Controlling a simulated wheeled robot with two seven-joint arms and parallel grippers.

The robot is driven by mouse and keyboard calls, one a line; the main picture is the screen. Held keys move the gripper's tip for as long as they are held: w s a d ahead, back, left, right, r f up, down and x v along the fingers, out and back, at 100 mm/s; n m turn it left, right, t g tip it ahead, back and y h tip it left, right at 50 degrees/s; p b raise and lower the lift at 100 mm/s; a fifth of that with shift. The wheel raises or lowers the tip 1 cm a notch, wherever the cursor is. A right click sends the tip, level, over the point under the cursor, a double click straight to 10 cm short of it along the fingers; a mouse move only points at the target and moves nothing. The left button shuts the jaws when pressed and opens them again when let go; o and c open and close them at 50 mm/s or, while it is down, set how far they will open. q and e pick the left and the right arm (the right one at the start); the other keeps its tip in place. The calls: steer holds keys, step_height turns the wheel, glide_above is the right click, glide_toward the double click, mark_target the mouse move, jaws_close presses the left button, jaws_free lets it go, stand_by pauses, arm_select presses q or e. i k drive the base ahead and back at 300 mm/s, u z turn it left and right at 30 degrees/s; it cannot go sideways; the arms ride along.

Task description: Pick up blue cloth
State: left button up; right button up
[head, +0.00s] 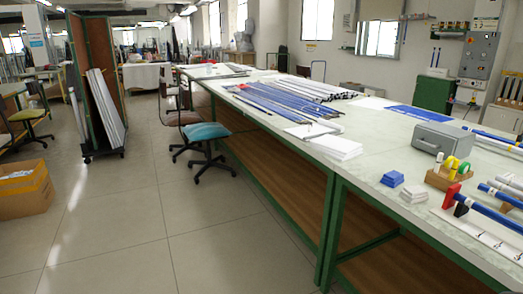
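A small folded blue cloth (393,179) lies flat on the pale top of the long workbench (370,192), near its front edge on the right side of the view. Nothing covers it. A small white and grey folded stack (413,195) lies just to its right, nearer to me. A flat blue sheet (420,113) lies farther back on the bench; I cannot tell its material. Neither of my grippers shows in the head view.
A grey metal box (442,139), a wooden holder (447,178) with coloured rolls, and blue and white rods (490,217) crowd the bench's right. White paper (336,147) and many rods lie farther back.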

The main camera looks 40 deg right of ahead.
mark_target(392, 179)
steer(key=z, duration=0.65)
steer(key=i, duration=1.8)
steer(key=z, duration=1.3)
